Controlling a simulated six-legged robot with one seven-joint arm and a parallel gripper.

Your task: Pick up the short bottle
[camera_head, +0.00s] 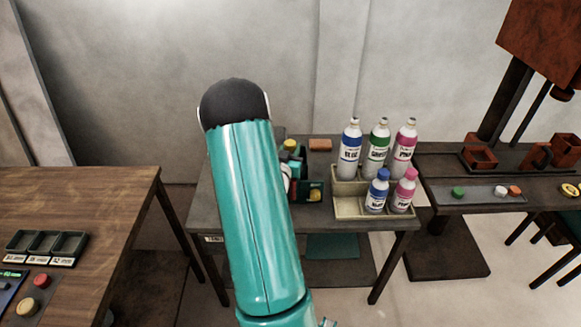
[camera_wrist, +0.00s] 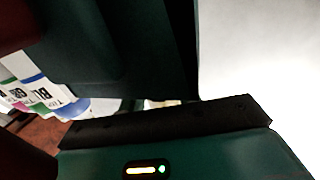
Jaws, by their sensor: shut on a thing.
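In the head view, a short blue-capped bottle (camera_head: 377,191) and a short pink-capped bottle (camera_head: 404,191) stand upright in the front of a beige crate (camera_head: 348,211). The front left part of the crate is empty. My gripper is mostly hidden behind my teal arm, over the left part of the small table. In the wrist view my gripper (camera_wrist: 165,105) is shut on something. The held thing is hardly visible and I cannot tell which it is. A little white shows at the arm's right edge in the head view.
Tall blue (camera_head: 350,150), green (camera_head: 378,150) and pink (camera_head: 404,148) bottles stand in the crate's back row. An orange block (camera_head: 320,144) lies behind on the grey table (camera_head: 318,220). A wooden desk (camera_head: 90,200) is left, a dark press bench (camera_head: 470,195) right.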

